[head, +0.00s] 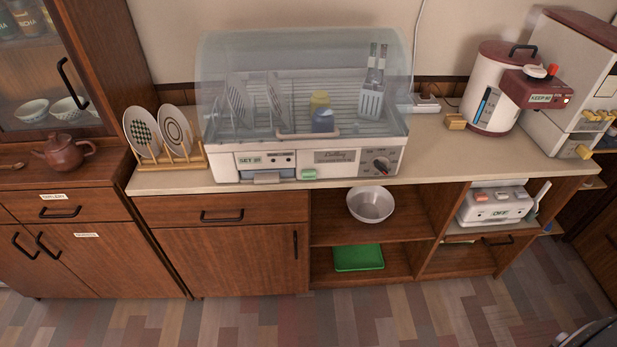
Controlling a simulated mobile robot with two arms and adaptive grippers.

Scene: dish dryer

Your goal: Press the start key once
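The dish dryer (222,160) stands on the counter, its clear domed lid (300,60) down over the dishes. Its front panel has a green key (308,174), a wider grey key or lever (267,178) at the left, a small green-lettered display (250,160) and a round dark dial (381,164) at the right. No start marking is readable on either key. Plates, a yellow cup (319,101), a blue cup (323,121) and a utensil holder (371,103) show inside. Neither gripper is in view; nothing touches the panel.
A wooden rack (183,159) with two plates stands left of the dryer. A red-and-white pot (490,110) is at the right. A bowl (370,204) and a green tray (358,257) are on shelves below. The floor in front is clear.

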